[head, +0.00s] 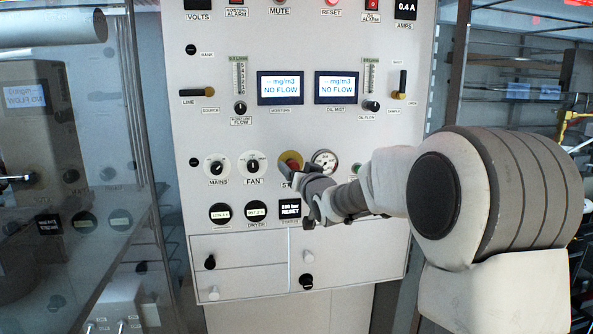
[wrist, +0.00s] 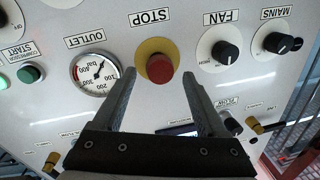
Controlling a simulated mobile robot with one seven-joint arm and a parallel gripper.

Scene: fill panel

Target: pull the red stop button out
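The red stop button (wrist: 160,68) sits on a yellow round plate under the STOP label in the wrist view, which shows the panel upside down. In the head view the stop button (head: 290,166) is partly hidden by my gripper (head: 296,180). In the wrist view my gripper (wrist: 158,85) is open, with its two fingers apart. The button lies between and just beyond the fingertips, and nothing is held. Whether a fingertip touches the panel cannot be told.
The outlet gauge (wrist: 95,72) and the FAN knob (wrist: 226,53) flank the button closely. The MAINS knob (head: 217,167) is farther left in the head view. Labelled round indicators (head: 220,213) sit below. A glass wall (head: 80,200) stands at the left.

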